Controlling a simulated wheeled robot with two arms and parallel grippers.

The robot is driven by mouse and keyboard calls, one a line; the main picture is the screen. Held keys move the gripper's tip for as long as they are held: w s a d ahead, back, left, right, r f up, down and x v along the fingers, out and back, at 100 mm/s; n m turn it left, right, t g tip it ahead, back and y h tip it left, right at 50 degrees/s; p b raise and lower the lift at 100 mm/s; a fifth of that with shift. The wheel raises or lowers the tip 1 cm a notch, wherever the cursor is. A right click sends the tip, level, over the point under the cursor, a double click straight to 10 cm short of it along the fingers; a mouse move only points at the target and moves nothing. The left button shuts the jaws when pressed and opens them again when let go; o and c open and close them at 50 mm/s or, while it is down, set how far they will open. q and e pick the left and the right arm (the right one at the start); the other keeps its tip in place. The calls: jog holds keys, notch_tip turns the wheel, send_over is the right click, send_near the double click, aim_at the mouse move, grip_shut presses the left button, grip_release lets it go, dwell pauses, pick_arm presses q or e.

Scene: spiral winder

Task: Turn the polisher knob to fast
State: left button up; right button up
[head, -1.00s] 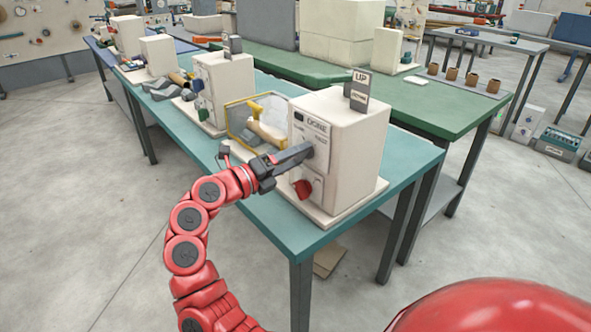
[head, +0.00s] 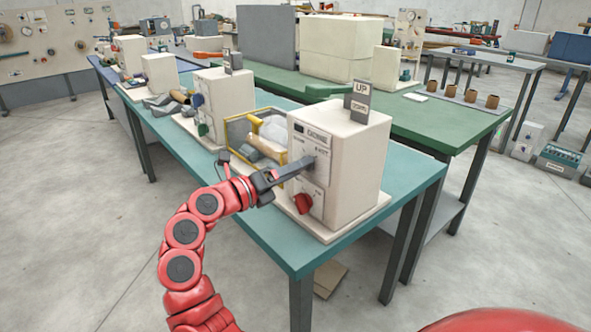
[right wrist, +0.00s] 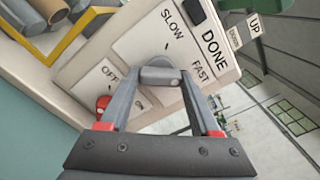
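The polisher (head: 352,170) is a cream box on the near end of the teal table. Its sloped front has a display and a grey knob (right wrist: 160,77), between SLOW (right wrist: 173,23) and FAST (right wrist: 200,71) labels in the right wrist view. A red knob (head: 303,203) with OFF and ON labels sits below; the right wrist view shows part of it (right wrist: 103,104). My right gripper (head: 311,163) reaches the front from the left. In the right wrist view its fingertips (right wrist: 161,85) touch both sides of the grey knob. The knob's exact pointing is unclear. My left gripper is out of view.
A yellow-framed bin (head: 262,135) with parts stands just behind the polisher. A second cream machine (head: 221,101) is further back along the teal table (head: 270,226). A tag reading UP (head: 361,97) stands on the polisher. A green table (head: 440,125) lies behind.

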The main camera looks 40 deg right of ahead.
jog(key=o, duration=0.4)
jog(key=a, duration=0.5)
jog(key=s+a, duration=0.1)
jog(key=a, duration=1.1)
jog(key=shift+s+a, duration=0.2)
jog(key=shift+f, duration=0.1)
